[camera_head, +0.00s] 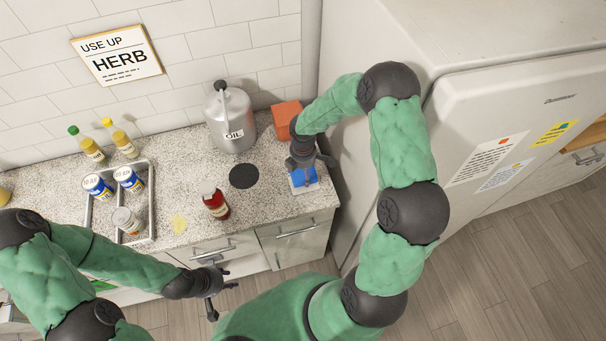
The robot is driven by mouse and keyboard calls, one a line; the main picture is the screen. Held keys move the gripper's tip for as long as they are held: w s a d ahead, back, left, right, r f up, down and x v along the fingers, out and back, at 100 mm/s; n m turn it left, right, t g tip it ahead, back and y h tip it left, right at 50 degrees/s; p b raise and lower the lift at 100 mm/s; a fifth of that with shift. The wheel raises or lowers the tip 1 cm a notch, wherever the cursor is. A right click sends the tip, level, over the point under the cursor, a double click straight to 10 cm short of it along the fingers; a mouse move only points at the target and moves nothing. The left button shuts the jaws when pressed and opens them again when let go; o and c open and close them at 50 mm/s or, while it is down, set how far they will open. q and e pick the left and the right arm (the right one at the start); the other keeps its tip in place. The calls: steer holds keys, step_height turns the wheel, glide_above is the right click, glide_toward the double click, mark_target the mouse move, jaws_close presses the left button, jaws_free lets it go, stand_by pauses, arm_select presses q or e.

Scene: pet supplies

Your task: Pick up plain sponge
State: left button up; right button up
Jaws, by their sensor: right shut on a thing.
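A small blue block (304,178), perhaps the plain sponge, is at the right end of the speckled counter on a pale piece, just below my right gripper (304,164). My right gripper points down at it and is shut on it. The fingers hide part of its top, and I cannot tell whether it is lifted.
An oil can (230,120), an orange-red block (285,117), a dark round disc (244,176) and a red bottle (215,203) stand near my right gripper. A metal rack (151,205) with cans is at left. The fridge (470,110) is close on the right.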

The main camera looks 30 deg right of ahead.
steer(key=s+a+r, duration=0.9)
steer(key=s+r, duration=0.1)
steer(key=shift+s+a+r, duration=0.15)
steer(key=shift+s+a, duration=0.05)
steer(key=shift+a, duration=0.1)
